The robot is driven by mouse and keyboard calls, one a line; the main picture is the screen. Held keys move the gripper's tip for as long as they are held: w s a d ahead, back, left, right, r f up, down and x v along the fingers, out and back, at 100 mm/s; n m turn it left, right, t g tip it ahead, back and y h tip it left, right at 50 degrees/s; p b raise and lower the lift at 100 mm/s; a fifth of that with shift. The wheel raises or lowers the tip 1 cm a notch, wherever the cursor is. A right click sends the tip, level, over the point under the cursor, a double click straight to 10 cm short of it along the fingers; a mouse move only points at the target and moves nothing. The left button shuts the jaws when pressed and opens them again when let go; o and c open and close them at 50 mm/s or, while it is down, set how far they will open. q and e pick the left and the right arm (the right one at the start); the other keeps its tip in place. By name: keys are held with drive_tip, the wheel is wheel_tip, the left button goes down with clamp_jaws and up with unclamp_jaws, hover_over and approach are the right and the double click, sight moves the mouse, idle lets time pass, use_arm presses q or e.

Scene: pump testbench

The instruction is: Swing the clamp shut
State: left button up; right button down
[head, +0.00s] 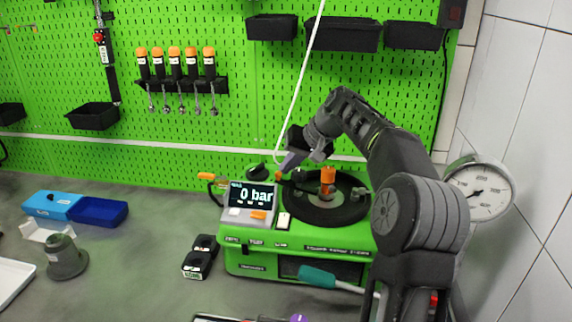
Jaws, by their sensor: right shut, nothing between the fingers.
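The green pump testbench (245,262) stands on the bench with a display (252,194) reading 0 bar. On its top is a black round plate (308,212) with an upright orange-topped part (328,178) in the middle. My right gripper (284,170) is shut and empty at the plate's back left edge, fingers pointing down and left. A small orange tip shows just below the fingers; I cannot tell if they touch it. I cannot clearly make out the clamp or its position. My left gripper is not in view.
A round pressure gauge (482,190) is at the right by the tiled wall. A white hose (300,82) hangs down behind my right gripper. Blue boxes (98,211) and a grey cup (66,260) stand left.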

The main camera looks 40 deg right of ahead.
drive_tip(key=shift+a, duration=0.2)
drive_tip(key=shift+w+a+n+y, duration=0.15)
drive_tip(key=shift+n+y, duration=0.15)
drive_tip(key=shift+n, duration=0.2)
drive_tip(key=shift+a, duration=0.1)
idle(1.1)
idle(0.4)
drive_tip(key=shift+v, duration=3.95)
drive_tip(key=shift+f, duration=0.1)
